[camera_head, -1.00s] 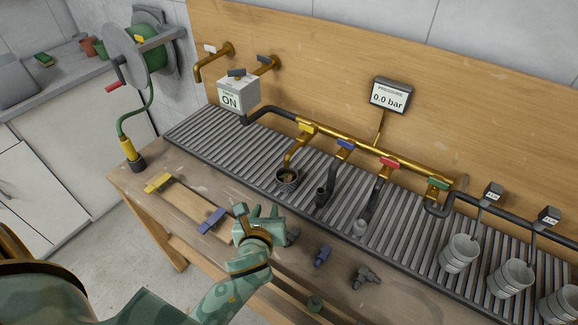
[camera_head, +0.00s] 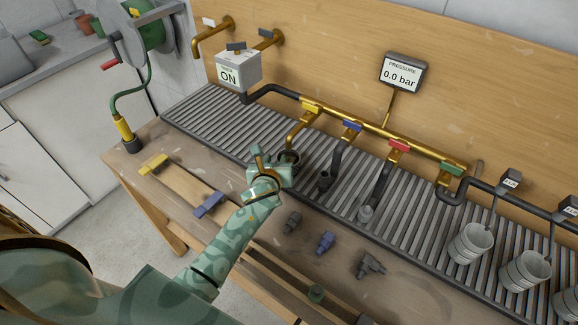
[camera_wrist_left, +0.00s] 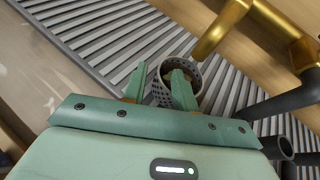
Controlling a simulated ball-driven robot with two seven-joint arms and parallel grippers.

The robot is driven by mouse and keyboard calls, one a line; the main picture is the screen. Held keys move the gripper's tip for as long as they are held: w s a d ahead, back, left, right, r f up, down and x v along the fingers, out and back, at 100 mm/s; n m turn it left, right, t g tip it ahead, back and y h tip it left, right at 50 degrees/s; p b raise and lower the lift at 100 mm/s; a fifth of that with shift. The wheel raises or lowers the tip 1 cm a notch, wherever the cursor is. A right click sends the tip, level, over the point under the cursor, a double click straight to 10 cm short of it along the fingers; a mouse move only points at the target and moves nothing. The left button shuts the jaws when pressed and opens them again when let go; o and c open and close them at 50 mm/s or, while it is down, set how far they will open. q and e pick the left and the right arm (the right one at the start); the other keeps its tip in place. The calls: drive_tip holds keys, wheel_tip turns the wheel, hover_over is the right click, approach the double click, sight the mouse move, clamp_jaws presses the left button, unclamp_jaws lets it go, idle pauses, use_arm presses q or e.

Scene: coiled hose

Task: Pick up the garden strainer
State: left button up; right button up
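The garden strainer, a small round cup with perforated walls, stands on the slatted grate under the first brass outlet. In the head view the strainer (camera_head: 292,156) is mostly hidden by my left gripper (camera_head: 272,160). In the left wrist view the strainer (camera_wrist_left: 197,72) shows its rim and pierced wall just beyond the fingertips. My left gripper (camera_wrist_left: 159,76) is open there. One finger overlaps the strainer's mouth and the other is left of its wall. I cannot tell whether either finger touches it. My right gripper is not in view.
A brass pipe (camera_head: 380,131) with coloured valves runs above the grate (camera_head: 222,122). A dark hose end (camera_head: 326,180) hangs close right of the strainer. Loose fittings (camera_head: 326,242) lie on the bench front. Grey cups (camera_head: 470,245) stand at the right.

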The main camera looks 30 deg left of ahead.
use_arm(q)
drive_tip(key=x, duration=0.2)
drive_tip(key=shift+w+a+f+b, duration=0.1)
drive_tip(key=shift+w+f+b, duration=0.15)
drive_tip(key=shift+w+b, duration=0.05)
drive_tip(key=shift+s+r, duration=0.1)
drive_tip(key=shift+c, duration=0.3)
clamp_jaws()
